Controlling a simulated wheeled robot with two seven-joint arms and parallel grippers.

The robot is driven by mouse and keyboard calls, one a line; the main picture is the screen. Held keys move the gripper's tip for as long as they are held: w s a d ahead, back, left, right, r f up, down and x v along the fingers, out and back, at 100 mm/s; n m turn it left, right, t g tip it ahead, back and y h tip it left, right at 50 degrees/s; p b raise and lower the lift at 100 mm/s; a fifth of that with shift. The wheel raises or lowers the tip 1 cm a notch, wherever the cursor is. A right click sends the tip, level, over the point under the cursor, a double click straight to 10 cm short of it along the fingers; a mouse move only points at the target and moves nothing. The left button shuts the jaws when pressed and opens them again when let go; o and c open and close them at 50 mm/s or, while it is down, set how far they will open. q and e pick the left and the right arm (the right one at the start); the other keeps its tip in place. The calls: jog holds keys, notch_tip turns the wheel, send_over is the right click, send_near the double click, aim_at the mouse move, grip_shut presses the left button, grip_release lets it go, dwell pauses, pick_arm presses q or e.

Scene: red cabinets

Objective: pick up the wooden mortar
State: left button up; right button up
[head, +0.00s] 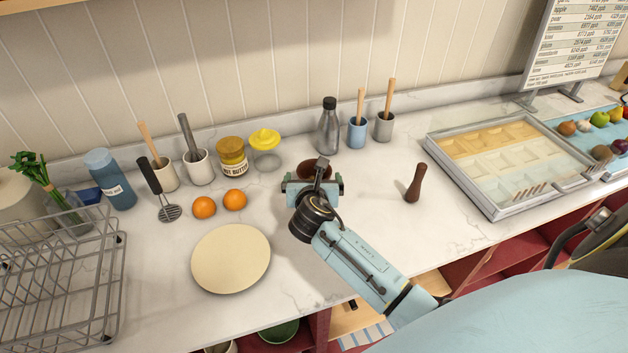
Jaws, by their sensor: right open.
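The wooden mortar (309,167) is a dark brown round vessel on the white counter, in the middle of the head view. My right gripper (313,182) is open and sits over the near side of the mortar, hiding most of it. Only the mortar's upper rim shows behind the gripper. I cannot tell whether the fingers touch it. A dark brown wooden pestle (415,184) stands upright on the counter to the right, apart from the gripper. My left gripper is out of view.
A cream plate (230,258) and two oranges (204,207) lie to the left. A steel bottle (328,128) and utensil cups (357,133) stand behind. A wire dish rack (60,285) is at far left, a compartment tray (505,165) at right. Counter around the pestle is clear.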

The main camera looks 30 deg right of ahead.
aim_at(314, 171)
jog(key=shift+w+d+f, duration=0.2)
jog(key=shift+w+d, duration=0.2)
jog(key=shift+w, duration=0.15)
jog(key=x, duration=0.3)
jog(key=shift+w+d+f+b, duration=0.1)
jog(key=shift+w+d+b, duration=0.15)
jog(key=shift+b, duration=0.1)
jog(key=shift+w+d, duration=0.1)
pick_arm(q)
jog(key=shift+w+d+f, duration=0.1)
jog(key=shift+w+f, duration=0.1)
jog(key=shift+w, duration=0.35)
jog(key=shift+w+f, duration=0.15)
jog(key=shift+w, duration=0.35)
pick_arm(e)
jog(key=c, duration=1.1)
